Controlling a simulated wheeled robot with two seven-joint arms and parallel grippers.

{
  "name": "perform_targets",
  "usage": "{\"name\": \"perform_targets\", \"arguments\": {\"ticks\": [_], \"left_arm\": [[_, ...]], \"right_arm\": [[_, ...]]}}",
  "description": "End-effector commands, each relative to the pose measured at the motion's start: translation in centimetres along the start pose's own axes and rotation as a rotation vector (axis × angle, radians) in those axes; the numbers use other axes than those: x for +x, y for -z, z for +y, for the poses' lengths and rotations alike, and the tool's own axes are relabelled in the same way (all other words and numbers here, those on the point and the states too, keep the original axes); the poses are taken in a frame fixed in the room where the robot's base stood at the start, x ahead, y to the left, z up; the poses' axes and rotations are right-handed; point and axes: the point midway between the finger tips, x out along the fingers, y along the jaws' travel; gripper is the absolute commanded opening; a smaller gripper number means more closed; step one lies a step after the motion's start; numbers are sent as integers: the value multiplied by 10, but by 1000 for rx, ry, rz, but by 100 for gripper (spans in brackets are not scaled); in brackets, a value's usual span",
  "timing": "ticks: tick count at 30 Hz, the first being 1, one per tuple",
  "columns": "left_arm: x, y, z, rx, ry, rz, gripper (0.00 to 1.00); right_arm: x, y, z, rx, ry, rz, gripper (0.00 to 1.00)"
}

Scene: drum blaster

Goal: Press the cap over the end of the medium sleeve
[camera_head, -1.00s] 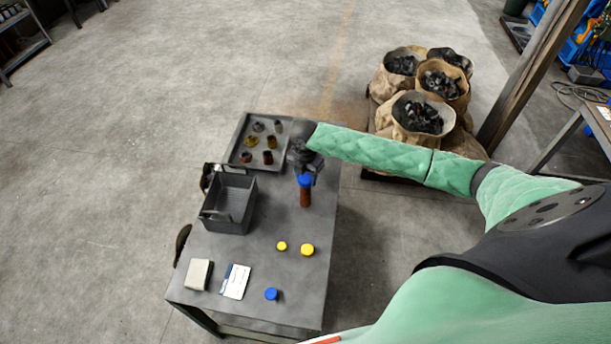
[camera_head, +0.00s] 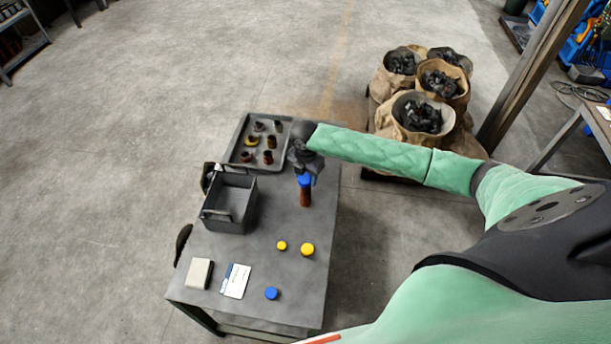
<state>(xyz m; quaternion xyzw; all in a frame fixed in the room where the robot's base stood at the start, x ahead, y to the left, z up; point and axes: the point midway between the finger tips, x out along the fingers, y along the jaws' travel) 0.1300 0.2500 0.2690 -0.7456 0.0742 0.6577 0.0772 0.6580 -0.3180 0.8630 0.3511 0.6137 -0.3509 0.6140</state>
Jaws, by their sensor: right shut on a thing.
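A brown-red sleeve (camera_head: 305,197) stands upright on the grey table, right of the dark bin. A blue cap (camera_head: 305,181) sits at its top end; I cannot tell how far it is pressed on. My right gripper (camera_head: 304,172) reaches down from above, shut on the blue cap, and its body hides part of the cap. Another blue cap (camera_head: 271,294) lies near the table's front edge. A small yellow cap (camera_head: 282,246) and a larger yellow cap (camera_head: 307,249) lie on the table in front of the sleeve. My left gripper is not in view.
A dark open bin (camera_head: 224,222) stands left of the sleeve. A grey tray (camera_head: 239,134) with several small parts is at the table's far end. A pale block (camera_head: 199,273) and a white card (camera_head: 236,281) lie at the front left. Sacks of dark scrap (camera_head: 416,137) stand beyond the table.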

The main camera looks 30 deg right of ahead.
Motion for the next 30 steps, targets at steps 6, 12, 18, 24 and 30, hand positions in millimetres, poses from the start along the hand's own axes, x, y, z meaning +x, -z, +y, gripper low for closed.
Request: {"name": "perform_targets", "arguments": {"ticks": [6,12,18,24,30], "left_arm": [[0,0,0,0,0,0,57],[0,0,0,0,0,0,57],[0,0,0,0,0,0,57],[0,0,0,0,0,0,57],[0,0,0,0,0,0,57]], "right_arm": [[4,0,0,0,0,0,24],[7,0,0,0,0,0,24],[9,0,0,0,0,0,24],[9,0,0,0,0,0,24],[9,0,0,0,0,0,24]]}}
